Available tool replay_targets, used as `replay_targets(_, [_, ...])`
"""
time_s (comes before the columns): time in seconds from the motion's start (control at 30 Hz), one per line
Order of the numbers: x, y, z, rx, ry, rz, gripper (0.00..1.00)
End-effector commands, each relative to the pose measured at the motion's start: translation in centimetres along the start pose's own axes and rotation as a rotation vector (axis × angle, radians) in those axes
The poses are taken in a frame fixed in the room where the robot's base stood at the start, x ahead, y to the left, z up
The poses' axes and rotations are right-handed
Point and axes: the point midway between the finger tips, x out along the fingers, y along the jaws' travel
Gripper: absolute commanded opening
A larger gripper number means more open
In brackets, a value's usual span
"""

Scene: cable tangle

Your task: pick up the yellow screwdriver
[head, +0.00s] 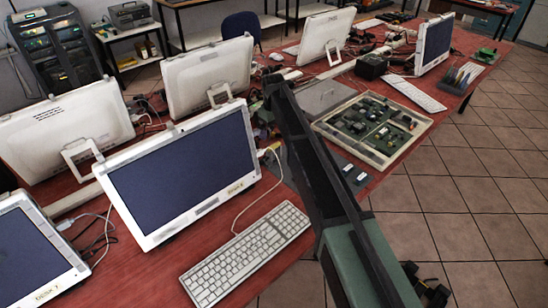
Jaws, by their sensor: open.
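I cannot make out a yellow screwdriver for certain. A small yellow bit (262,152) shows beside the white cable near the front monitor, but it is too small to tell what it is. A rack of slim tools (461,75) stands at the table's right edge, and its pieces are too small to tell apart. My arm crosses the middle of the head view from the bottom and hides part of the table behind it. I cannot make out my gripper's fingers.
The red table (135,275) holds several monitors, a front keyboard (246,255), a far keyboard (415,93) and a tray of green circuit boards (372,128). A flat grey panel (325,97) lies left of the tray. Cables tangle among the monitors. Tiled floor (470,200) is open at right.

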Motion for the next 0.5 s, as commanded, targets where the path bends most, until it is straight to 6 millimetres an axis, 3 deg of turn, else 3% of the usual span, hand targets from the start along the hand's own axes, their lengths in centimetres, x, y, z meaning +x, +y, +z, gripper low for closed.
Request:
replay_targets(0.03, [2.8,0.0,0.0,0.000,0.000,0.000,0.98])
replay_targets(0.1, [4.0,0.0,0.0,0.000,0.000,0.000,0.98])
replay_targets(0.33, [4.2,0.0,0.0,0.001,0.000,0.000,0.98])
replay_targets(0.5, [7.3,0.0,0.0,0.001,0.000,0.000,0.98])
